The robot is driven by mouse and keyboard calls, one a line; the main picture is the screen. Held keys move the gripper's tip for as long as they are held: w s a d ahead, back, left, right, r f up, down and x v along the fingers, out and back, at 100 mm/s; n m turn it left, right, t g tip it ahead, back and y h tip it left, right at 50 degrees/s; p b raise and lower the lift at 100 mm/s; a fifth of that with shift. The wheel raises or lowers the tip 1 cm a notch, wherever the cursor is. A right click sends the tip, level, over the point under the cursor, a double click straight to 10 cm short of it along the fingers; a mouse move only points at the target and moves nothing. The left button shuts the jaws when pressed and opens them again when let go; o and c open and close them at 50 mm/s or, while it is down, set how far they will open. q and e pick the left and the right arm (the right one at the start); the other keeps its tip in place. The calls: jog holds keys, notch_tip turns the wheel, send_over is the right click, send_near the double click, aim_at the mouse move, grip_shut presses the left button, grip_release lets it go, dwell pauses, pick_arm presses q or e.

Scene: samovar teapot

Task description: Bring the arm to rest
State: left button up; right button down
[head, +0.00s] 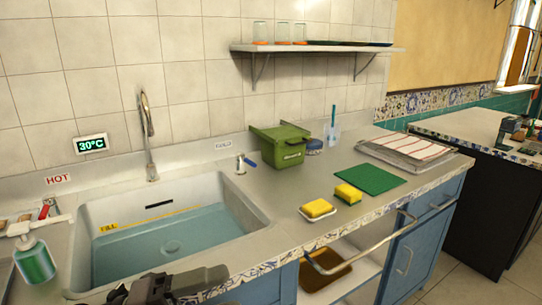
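Part of one of my arms shows at the bottom edge, just in front of the sink. It has a dark grey body, and a lighter grey part reaches to the right. It appears to be my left gripper (205,280), seen from above. The frame cuts off its lower side, and I cannot make out whether its fingers are apart. Nothing held is visible in it. My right gripper is not in view.
The sink (244,213) holds water beneath a tall tap (147,135). A green soap bottle (35,261) stands at left. A yellow sponge sits on a white dish (319,217), near another sponge (348,193), a green mat (370,179) and a green bin (283,146). A lower compartment stands open.

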pick_arm(q)
jog(key=w+a+f+n+t+y+p, duration=0.1)
jog(key=a+f+n+t+y, duration=0.4)
jog(key=n, duration=0.6)
jog(key=w+a+f+n+t+y+p, duration=0.2)
jog(key=a+f+n+t+y, duration=0.35)
jog(key=n, duration=0.55)
jog(key=s+a+f+n+g+y+p, duration=0.1)
jog(key=s+f+n+g+y, duration=0.4)
jog(key=s+f, duration=0.8)
notch_tip(320, 180, down, 4)
jog(key=a+n+y, duration=0.1)
jog(key=n, duration=0.2)
jog(key=shift+y, duration=0.35)
